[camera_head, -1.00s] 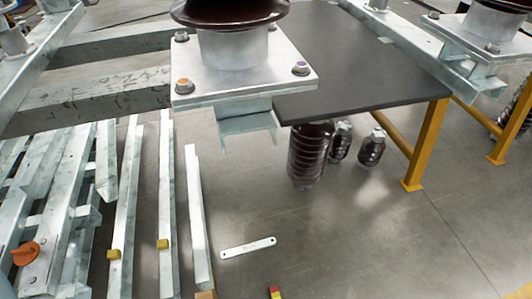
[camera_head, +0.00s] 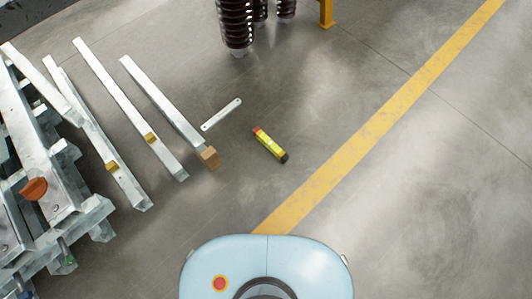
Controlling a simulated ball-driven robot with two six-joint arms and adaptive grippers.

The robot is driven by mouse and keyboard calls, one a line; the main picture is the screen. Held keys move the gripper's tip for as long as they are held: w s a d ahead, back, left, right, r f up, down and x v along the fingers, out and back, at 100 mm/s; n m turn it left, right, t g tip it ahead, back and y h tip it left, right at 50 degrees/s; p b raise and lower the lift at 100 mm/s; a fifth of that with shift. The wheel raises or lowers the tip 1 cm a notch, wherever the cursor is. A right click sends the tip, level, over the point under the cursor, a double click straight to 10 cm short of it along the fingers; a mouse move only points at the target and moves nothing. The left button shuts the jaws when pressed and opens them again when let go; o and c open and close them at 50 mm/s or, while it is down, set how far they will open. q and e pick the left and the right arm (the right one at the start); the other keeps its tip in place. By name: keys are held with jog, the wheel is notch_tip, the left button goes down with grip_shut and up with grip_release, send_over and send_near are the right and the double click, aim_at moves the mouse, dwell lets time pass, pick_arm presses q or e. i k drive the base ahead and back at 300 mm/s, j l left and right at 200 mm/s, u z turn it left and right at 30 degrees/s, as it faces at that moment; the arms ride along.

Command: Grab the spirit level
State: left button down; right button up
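The spirit level (camera_head: 270,146) is a short yellow bar with a red end and a black end. It lies on the grey floor near the middle of the head view, a little ahead of my light blue base. Nothing touches it. Neither of my grippers shows in this view.
A flat metal strip with end holes (camera_head: 221,114) lies just left of the level. Long steel profiles (camera_head: 165,105) and a steel frame stack (camera_head: 30,170) are at the left. Dark ribbed insulators (camera_head: 237,25) stand at the top. A yellow line (camera_head: 370,135) crosses clear floor at right.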

aim_at(258, 132)
jog(key=i+l+u, duration=0.2)
jog(key=u, duration=0.15)
jog(key=i+l+u, duration=0.1)
jog(key=l+u, duration=0.25)
jog(key=i+l+u, duration=0.1)
jog(key=l+u, duration=0.65)
jog(key=i, duration=0.05)
